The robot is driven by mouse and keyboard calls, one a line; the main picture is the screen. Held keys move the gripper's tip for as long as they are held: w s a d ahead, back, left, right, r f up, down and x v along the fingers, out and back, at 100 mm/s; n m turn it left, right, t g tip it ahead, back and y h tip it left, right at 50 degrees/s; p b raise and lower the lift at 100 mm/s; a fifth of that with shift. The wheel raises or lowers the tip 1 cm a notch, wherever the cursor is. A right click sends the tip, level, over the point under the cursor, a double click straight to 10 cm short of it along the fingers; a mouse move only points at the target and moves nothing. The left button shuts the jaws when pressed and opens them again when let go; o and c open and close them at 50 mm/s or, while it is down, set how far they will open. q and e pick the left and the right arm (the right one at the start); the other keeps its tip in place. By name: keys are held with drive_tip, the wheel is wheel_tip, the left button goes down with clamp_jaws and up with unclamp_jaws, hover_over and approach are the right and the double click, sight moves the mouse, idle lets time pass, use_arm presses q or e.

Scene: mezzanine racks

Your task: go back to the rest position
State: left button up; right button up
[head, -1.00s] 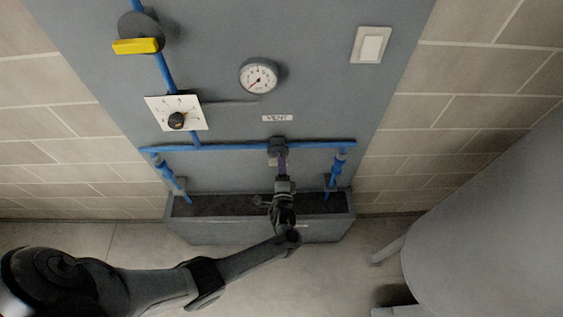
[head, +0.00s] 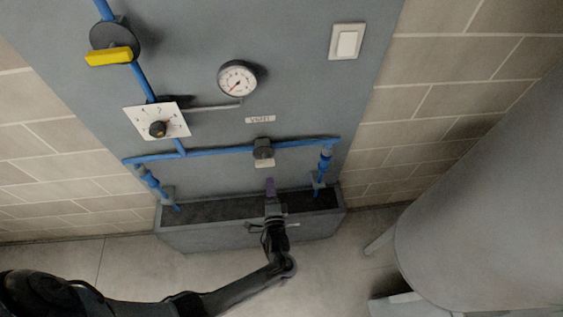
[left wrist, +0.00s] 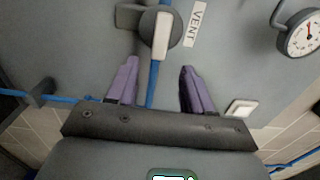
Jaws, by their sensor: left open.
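My left gripper (head: 270,184) is below the vent valve, pointing up toward the grey panel, with nothing between its purple fingers. In the left wrist view the two fingers of my left gripper (left wrist: 154,82) stand wide apart, with the blue pipe seen between them. The vent valve (head: 263,151) has a dark round body and a pale handle, and sits on the horizontal blue pipe. It also shows beyond the fingertips in the left wrist view (left wrist: 161,34), apart from them. My right gripper shows in neither view.
A grey trough (head: 190,236) stands at the panel's foot, under my left gripper. The panel carries a yellow-handled valve (head: 109,56), a dial plate (head: 172,125), a gauge (head: 237,80) and a white switch (head: 347,42). A large grey tank (head: 470,220) stands at the right.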

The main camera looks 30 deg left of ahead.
use_arm(q)
drive_tip(key=s+a+n+g+h+p, duration=0.15)
drive_tip(key=s+a+p, duration=0.35)
drive_tip(key=s, duration=0.6)
drive_tip(key=s+d+r+n+g+h+p, duration=0.2)
drive_tip(key=d+r+h, duration=0.3)
drive_tip(key=r, duration=0.3)
drive_tip(key=s+d+r+n+g+h+p, duration=0.1)
drive_tip(key=s+d+r+n+g+h, duration=0.15)
drive_tip(key=d+r+h, duration=0.4)
drive_tip(key=s+r+n+g+y, duration=0.1)
drive_tip(key=s+r+n+g, duration=0.1)
drive_tip(key=s, duration=0.4)
drive_tip(key=shift+s+a+r+g, duration=0.2)
drive_tip(key=shift+s+r+g, duration=0.15)
drive_tip(key=shift+r+g, duration=0.45)
